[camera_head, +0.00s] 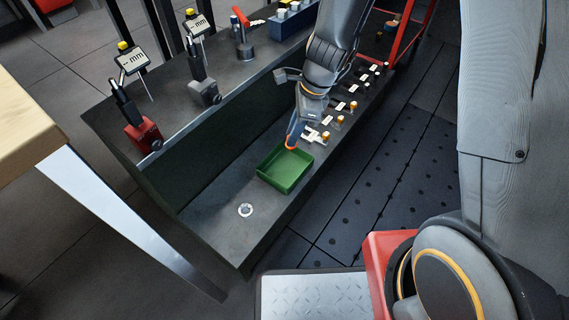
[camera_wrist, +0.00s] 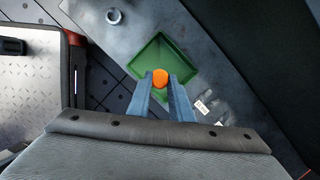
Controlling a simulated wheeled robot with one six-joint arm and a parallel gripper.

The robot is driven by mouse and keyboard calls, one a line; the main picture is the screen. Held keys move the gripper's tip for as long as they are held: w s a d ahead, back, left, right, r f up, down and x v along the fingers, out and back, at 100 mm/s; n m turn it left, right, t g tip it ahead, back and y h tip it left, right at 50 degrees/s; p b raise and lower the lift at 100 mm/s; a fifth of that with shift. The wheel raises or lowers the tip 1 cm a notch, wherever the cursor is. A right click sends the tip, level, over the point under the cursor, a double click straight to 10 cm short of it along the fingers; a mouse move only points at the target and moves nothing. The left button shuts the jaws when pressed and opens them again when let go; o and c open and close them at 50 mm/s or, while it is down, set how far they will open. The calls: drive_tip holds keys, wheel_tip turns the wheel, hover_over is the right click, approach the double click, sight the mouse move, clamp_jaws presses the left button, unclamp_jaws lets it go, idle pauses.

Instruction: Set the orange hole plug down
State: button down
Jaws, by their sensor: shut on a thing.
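The orange hole plug (camera_wrist: 160,78) is held between the fingertips of my gripper (camera_wrist: 161,86), which is shut on it. I cannot tell the height of the plug above the tray.
A metal ring (camera_head: 245,210) lies on the ledge left of the tray. Several small brass-coloured parts with white labels (camera_head: 340,119) line the ledge beyond my gripper. Gauges on stands (camera_head: 132,62) stand on the upper bench. The ledge around the ring is clear.

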drive_tip(key=m, duration=0.1)
drive_tip(key=a+f+m+t, duration=0.1)
drive_tip(key=m, duration=0.1)
drive_tip(key=f+m, duration=0.1)
drive_tip(key=m, duration=0.1)
drive_tip(key=shift+w+a+f+b, duration=0.15)
drive_tip(key=shift+w+a+b, duration=0.15)
drive_tip(key=shift+w, duration=0.1)
drive_tip(key=b, duration=0.9)
hover_over(287, 170)
wheel_tip(287, 170, down, 10)
drive_tip(key=shift+r, duration=0.1)
drive_tip(key=shift+b, duration=0.35)
drive_tip(key=c, duration=1.6)
unclamp_jaws()
